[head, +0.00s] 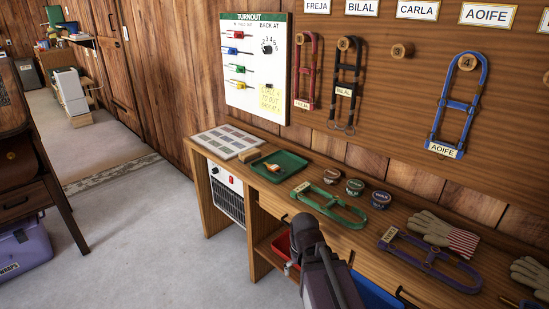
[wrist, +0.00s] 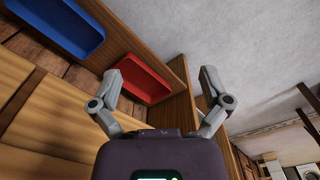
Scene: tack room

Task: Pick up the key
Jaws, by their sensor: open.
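I cannot make out a key for certain in either view. In the head view a green tray (head: 298,160) lies on the bench, and a small orange-brown item (head: 268,168) rests in it, too small to identify. My gripper (wrist: 160,75) is open and empty in the wrist view, its two fingers spread wide. In the head view my dark arm end stands in front of the bench, to the lower right of the tray and apart from it.
A red bin (wrist: 144,84) and a blue bin (wrist: 60,24) sit under the bench. Green halter (head: 345,214), purple halter (head: 440,262), gloves (head: 432,228) and several small tins (head: 355,187) lie on the bench. A turnout board (head: 255,65) hangs behind.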

